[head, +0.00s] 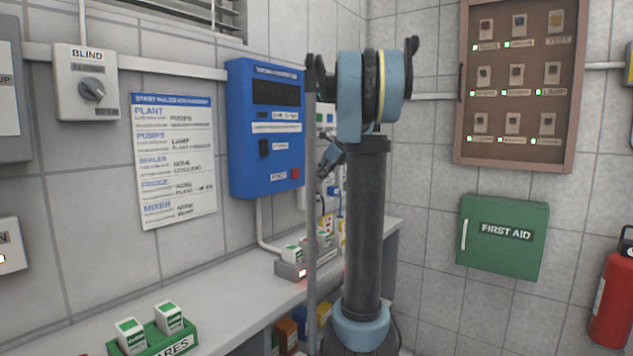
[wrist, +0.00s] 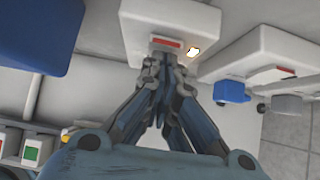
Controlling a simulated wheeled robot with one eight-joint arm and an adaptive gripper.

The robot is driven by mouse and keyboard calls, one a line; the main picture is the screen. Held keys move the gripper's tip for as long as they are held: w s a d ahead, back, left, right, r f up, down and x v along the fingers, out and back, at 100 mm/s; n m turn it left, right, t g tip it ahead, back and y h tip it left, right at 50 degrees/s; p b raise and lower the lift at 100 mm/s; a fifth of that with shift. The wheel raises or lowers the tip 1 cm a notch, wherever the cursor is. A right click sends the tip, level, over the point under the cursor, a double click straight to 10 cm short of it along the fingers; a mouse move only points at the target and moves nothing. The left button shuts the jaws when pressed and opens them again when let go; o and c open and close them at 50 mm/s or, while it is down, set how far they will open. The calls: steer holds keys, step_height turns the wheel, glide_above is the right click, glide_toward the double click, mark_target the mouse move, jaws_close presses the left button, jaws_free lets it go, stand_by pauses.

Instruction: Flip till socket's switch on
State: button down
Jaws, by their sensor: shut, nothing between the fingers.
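In the wrist view a white wall box (wrist: 205,25) has a red strip (wrist: 165,42) on its near face and a bright lit spot (wrist: 194,51) beside it. No label can be read there, so I cannot tell whether this is the till socket. My gripper (wrist: 158,72) is shut and empty. Its fingertips are close to the box's near face, just below the red strip; I cannot tell whether they touch. In the head view my gripper (head: 328,160) is partly hidden by my arm, in front of the wall fittings right of the blue panel.
A second white box (wrist: 245,58) with a blue plug (wrist: 231,91) is close on the right in the wrist view. A blue panel (head: 245,165) hangs on the wall. The shelf (head: 235,310) holds a spares tray (head: 185,345). A first aid box (head: 503,255) is on the right wall.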

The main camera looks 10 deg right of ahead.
stand_by(0.3)
steer(key=s+d+r, duration=0.6)
steer(key=s+d, duration=0.2)
steer(key=shift+s, duration=0.2)
stand_by(0.5)
